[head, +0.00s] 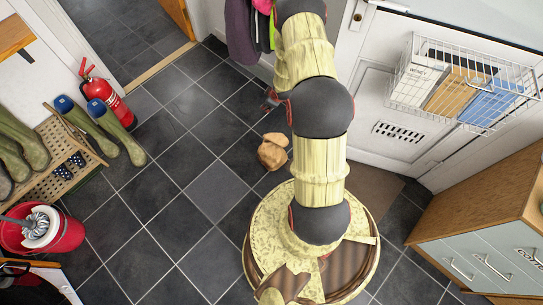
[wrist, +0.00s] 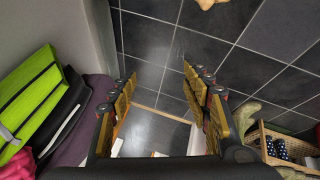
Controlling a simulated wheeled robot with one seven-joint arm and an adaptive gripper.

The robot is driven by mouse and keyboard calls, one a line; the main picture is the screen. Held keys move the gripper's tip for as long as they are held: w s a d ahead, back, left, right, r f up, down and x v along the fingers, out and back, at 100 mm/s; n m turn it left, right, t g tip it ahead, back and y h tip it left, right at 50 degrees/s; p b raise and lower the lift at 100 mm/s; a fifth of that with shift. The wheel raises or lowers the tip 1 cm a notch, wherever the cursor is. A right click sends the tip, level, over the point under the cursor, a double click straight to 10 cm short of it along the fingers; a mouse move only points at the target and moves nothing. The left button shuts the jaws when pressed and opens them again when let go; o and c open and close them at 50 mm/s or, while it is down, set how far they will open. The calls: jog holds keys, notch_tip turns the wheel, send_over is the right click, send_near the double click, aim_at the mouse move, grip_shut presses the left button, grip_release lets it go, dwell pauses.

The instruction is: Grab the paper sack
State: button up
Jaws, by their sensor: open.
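The paper sack (head: 273,152) is a crumpled tan bag on the dark tiled floor, just left of my arm in the head view. In the wrist view only a small part of the sack (wrist: 211,3) shows, cut off by the top edge. My gripper (wrist: 158,78) is open in the wrist view, with bare floor between its fingers and the sack well beyond them, apart from it. In the head view my arm hides most of the gripper; only a small dark piece (head: 269,101) shows at the arm's left side.
Hanging coats (wrist: 75,115) are close on the left in the wrist view. A slatted rack (head: 58,160) with wellies, a red extinguisher (head: 108,95) and a red bucket (head: 45,235) stand at left. A wire basket (head: 462,85) hangs at right. The floor left of the sack is clear.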

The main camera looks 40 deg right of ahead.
jog(key=y, duration=0.1)
send_near(273, 137)
jog(key=shift+w+f+n+t+b, duration=0.3)
jog(key=shift+f+t+b, duration=0.1)
jog(key=shift+f, duration=0.2)
jog(key=b+x, duration=0.1)
jog(key=x, duration=0.1)
jog(key=b+x, duration=0.1)
jog(key=x, duration=0.2)
jog(key=b+x, duration=0.2)
jog(key=shift+s+f, duration=0.25)
jog(key=shift+f, duration=0.3)
jog(key=shift+r, duration=0.1)
jog(key=shift+f, duration=0.25)
jog(key=shift+c, duration=0.4)
jog(key=c, duration=1.1)
jog(key=shift+a, duration=0.1)
grip_shut()
jog(key=shift+w+r, duration=0.1)
